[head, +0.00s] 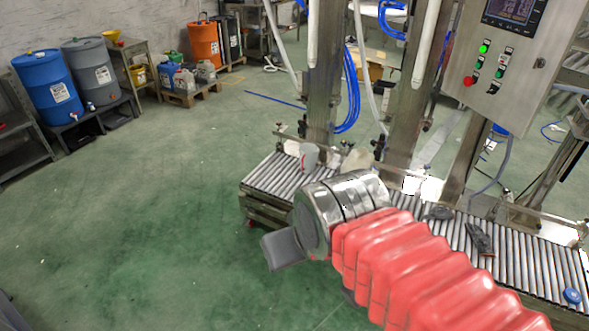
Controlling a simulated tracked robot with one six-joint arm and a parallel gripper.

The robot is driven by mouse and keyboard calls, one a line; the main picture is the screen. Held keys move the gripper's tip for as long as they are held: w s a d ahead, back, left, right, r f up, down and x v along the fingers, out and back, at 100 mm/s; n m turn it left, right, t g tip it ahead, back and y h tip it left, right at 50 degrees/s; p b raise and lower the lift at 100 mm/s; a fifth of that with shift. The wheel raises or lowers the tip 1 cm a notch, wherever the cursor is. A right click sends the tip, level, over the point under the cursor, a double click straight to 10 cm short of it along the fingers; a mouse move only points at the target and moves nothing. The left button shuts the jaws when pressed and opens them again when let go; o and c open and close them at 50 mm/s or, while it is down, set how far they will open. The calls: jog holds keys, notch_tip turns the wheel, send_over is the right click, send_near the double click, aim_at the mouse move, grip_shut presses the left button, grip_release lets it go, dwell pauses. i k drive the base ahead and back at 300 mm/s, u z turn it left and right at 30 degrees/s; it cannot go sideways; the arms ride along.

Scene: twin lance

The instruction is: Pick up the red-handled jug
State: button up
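A small pale grey jug (310,157) stands on the roller conveyor, near its left end. A thin reddish strip shows on its left side, which looks like its handle. It is upright and just beyond my arm. My arm, with a red bellows cover and a metal wrist, reaches in from the lower right. My gripper (283,249) shows as a dark grey part at the wrist's left end, over the green floor and nearer than the conveyor. It is apart from the jug in the picture. Its fingers are mostly hidden, so I cannot tell whether it is open or shut.
The roller conveyor (270,177) runs left to right under steel posts. A cream container (357,159) stands behind my wrist. Dark items (481,240) and a blue cap (571,296) lie on the rollers. A control cabinet (500,60) hangs at right. The green floor at left is clear.

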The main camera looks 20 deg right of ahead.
aim_at(306, 161)
jog(key=u, duration=0.3)
jog(key=i, duration=1.05)
jog(key=u, duration=0.35)
jog(key=i, duration=1.45)
jog(key=z, duration=1)
jog(key=i, duration=0.85)
jog(key=z, duration=0.45)
